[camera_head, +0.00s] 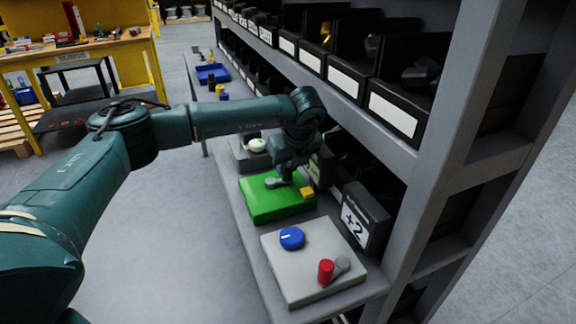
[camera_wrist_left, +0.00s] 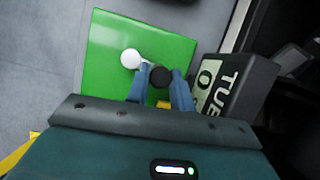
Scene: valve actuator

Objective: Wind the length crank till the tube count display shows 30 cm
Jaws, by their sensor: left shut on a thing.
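A green box (camera_head: 258,204) on the lower shelf carries the crank (camera_head: 273,184), a pale hub and short arm. In the left wrist view the green panel (camera_wrist_left: 112,30) shows the crank's white hub (camera_wrist_left: 130,58) and its black handle (camera_wrist_left: 160,76). My left gripper (camera_head: 287,176) reaches down over the box; its blue fingers (camera_wrist_left: 161,85) are shut on the black handle. The display box (camera_wrist_left: 240,88) beside it reads "TUBE" in part and a partly cut-off digit like 0. In the head view it (camera_head: 318,168) is largely hidden and unreadable. My right gripper is not in view.
Nearer on the shelf is a grey box (camera_head: 290,264) with a blue knob (camera_head: 292,238) and a red handle (camera_head: 326,271), beside a "+2" display (camera_head: 365,224). Black bins (camera_head: 394,106) line the rack above.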

